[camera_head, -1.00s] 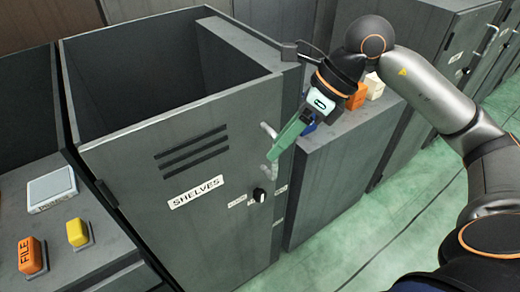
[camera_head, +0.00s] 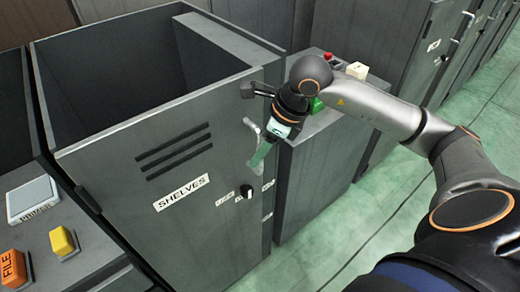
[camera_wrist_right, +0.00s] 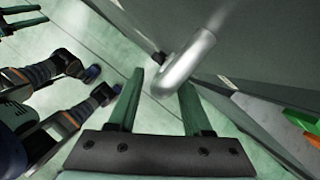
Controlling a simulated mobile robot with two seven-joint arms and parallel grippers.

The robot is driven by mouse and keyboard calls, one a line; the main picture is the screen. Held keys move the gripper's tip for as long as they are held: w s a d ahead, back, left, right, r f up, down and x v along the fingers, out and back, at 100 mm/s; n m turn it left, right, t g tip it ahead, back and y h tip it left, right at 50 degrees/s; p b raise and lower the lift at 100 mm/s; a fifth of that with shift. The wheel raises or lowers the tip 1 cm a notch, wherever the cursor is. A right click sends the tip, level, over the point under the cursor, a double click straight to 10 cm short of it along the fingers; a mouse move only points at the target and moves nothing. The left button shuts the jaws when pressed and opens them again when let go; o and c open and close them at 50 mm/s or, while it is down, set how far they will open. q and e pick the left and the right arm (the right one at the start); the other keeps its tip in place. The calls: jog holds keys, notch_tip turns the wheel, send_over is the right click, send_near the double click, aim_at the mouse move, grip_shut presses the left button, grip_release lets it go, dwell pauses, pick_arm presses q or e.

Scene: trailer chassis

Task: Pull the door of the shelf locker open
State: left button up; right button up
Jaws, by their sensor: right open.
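The grey shelf locker door (camera_head: 150,215) carries a SHELVES label (camera_head: 181,192) and vent slots. It looks shut against the locker's right side. Its pale bar handle (camera_head: 252,132) is near the door's right edge, above a black knob (camera_head: 247,192). My right gripper (camera_head: 262,158) is open at the handle, its green fingers partly covering it. In the right wrist view, the handle (camera_wrist_right: 187,66) reaches between the spread fingertips (camera_wrist_right: 160,92); I cannot tell whether they touch it. Green fingers, seemingly my left gripper's (camera_wrist_right: 20,18), show at that view's upper left corner, cut off.
A lower grey cabinet (camera_head: 310,180) with a red button (camera_head: 328,57) and a pale button (camera_head: 356,70) stands right of the locker. Yellow (camera_head: 62,241) and orange FILE (camera_head: 14,266) blocks are at left. Green floor (camera_head: 350,225) is free at right.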

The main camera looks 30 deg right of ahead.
jog(key=shift+w+a+f, duration=0.1)
jog(key=shift+f, duration=0.25)
grip_shut()
dwell(1.2)
